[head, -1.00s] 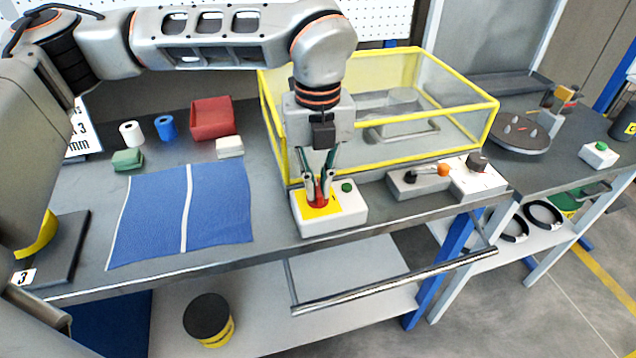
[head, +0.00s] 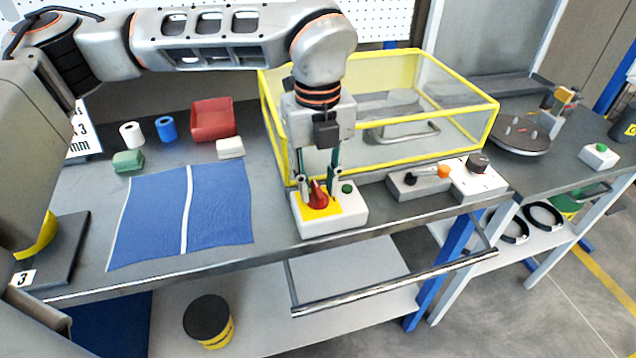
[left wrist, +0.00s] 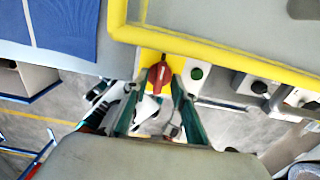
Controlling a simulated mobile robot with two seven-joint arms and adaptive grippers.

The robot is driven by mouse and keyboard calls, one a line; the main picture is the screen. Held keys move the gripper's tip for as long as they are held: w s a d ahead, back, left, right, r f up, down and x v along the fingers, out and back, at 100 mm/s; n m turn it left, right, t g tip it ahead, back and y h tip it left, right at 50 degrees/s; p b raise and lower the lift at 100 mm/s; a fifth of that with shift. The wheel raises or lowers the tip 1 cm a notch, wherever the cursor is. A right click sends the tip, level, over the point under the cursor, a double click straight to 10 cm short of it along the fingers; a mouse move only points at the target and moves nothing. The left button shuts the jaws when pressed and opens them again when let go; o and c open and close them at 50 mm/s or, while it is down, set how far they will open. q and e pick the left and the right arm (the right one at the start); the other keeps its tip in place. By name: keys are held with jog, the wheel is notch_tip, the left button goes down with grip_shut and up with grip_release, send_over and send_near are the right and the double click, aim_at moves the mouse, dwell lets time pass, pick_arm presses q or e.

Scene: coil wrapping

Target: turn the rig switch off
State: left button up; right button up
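The rig switch is a red rotary knob (head: 318,194) on a yellow plate, on a white box (head: 345,218) with a green button (head: 347,187) at the table's front edge. My left gripper (head: 319,182) points down over it. Its two fingers stand apart on either side of the knob, with gaps visible. In the left wrist view the red knob (left wrist: 158,75) sits between the spread fingers (left wrist: 157,92), its grip ridge roughly along the picture's vertical. My right gripper is in neither view.
A yellow-framed clear guard (head: 418,130) stands right behind the box. To the right are a grey box with an orange-tipped lever (head: 420,183) and a white box with a black knob (head: 478,180). A blue cloth (head: 215,215) lies left.

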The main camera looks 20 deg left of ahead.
aim_at(318, 189)
pick_arm(q)
notch_tip(318, 189, up, 12)
dwell(0.7)
